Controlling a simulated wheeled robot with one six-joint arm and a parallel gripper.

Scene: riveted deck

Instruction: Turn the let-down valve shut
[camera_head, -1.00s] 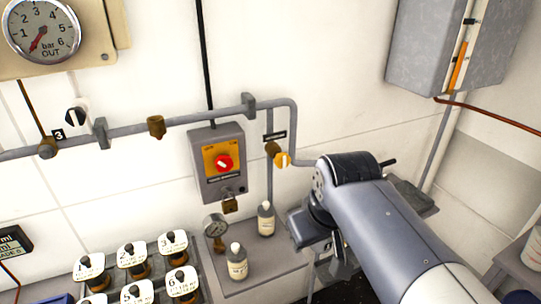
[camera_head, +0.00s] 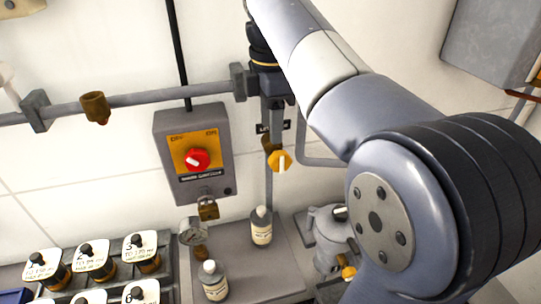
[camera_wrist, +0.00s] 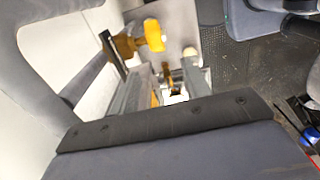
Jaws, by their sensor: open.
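A valve with a yellow knob (camera_head: 281,161) and brass body sits on the vertical pipe beside the switch box, under a small dark label plate (camera_head: 272,127) that I cannot read. A pale bar on the knob looks nearly upright. My gripper (camera_head: 276,100) points down in front of the pipes, above this knob. In the wrist view my gripper (camera_wrist: 168,70) is open and nothing is held. Another small yellow handle (camera_head: 347,272) shows low by a grey canister. I cannot read which valve is the let-down one.
The grey switch box (camera_head: 194,155) with a red knob and hanging padlock is left of the valve. Below stand two bottles (camera_head: 261,227) and a small gauge (camera_head: 192,232) on a ledge. A horizontal pipe (camera_head: 150,98) crosses the wall.

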